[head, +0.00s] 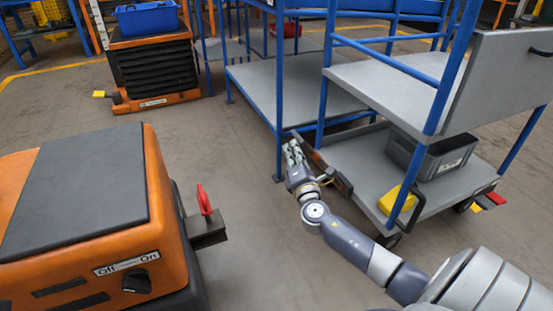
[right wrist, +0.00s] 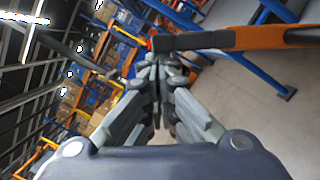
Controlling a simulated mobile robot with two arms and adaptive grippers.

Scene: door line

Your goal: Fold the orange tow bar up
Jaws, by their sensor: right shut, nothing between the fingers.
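The tow bar (head: 322,163) shows in the head view as a dark bar at the left end of the blue-framed grey cart (head: 350,165). In the right wrist view the tow bar (right wrist: 225,40) crosses the top, black with an orange stretch at the right. My right gripper (head: 293,151) is shut and empty, just left of the bar. In the right wrist view the shut fingertips (right wrist: 158,62) lie close to the bar's black end; I cannot tell whether they touch. The bar's joint is hidden. My left gripper is not in view.
An orange tugger (head: 155,185) with a red-handled hitch (head: 204,200) stands at left. A grey bin (head: 433,155) and a yellow item (head: 397,203) are on the cart's lower deck. Another blue rack (head: 262,90) stands close behind. The floor between tugger and cart is clear.

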